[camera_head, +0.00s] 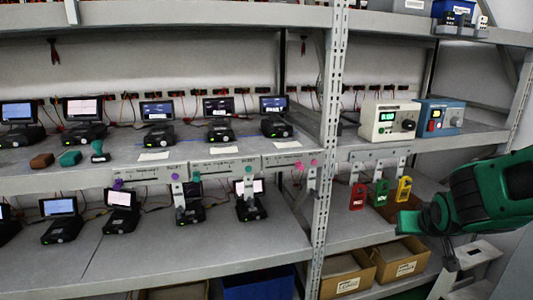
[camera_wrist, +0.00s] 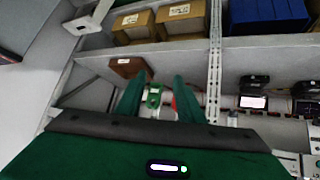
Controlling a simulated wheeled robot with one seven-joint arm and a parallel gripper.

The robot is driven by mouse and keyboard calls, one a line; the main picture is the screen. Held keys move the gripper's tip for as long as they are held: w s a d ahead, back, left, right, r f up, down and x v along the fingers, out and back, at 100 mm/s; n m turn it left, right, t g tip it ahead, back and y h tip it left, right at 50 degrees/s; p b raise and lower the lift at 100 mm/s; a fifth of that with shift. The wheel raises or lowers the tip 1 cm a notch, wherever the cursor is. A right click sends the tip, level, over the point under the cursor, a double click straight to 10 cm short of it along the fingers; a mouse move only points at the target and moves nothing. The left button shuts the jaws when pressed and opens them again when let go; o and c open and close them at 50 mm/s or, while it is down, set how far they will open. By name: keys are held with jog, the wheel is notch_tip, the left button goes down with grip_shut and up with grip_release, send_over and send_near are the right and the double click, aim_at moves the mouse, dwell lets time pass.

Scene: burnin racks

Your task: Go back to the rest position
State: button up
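My gripper (camera_wrist: 162,84) points into the rack in the wrist view, its two green fingers apart with nothing held between them. In the head view my green gripper (camera_head: 410,222) is at the right, in front of the shelves and just below the hanging tags. A red tag (camera_head: 358,196), a green tag (camera_head: 380,192) and a yellow tag (camera_head: 404,188) hang from a grey bracket (camera_head: 376,162). In the wrist view the green tag (camera_wrist: 153,98) shows beyond the gap between the fingers. A finger partly hides something red.
A metal upright (camera_head: 330,130) divides the rack. Cardboard boxes (camera_head: 399,263) stand on the lower shelf, below my gripper. A cream instrument (camera_head: 390,121) and a blue instrument (camera_head: 440,117) stand on the shelf above. Several small screen devices (camera_head: 220,118) fill the left shelves.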

jog(key=s+d+m+g+y, duration=0.1)
jog(key=s+g, duration=0.3)
jog(key=s, duration=1)
jog(key=s+d+m+g+y, duration=0.1)
jog(key=s+m+g+y, duration=0.1)
jog(key=s, duration=1.1)
jog(key=m+g, duration=0.1)
jog(key=g, duration=0.1)
jog(key=shift+s+d+g, duration=0.25)
jog(key=shift+s+g, duration=0.05)
jog(key=shift+s, duration=0.1)
jog(key=shift+w+f, duration=0.3)
jog(key=shift+w, duration=0.35)
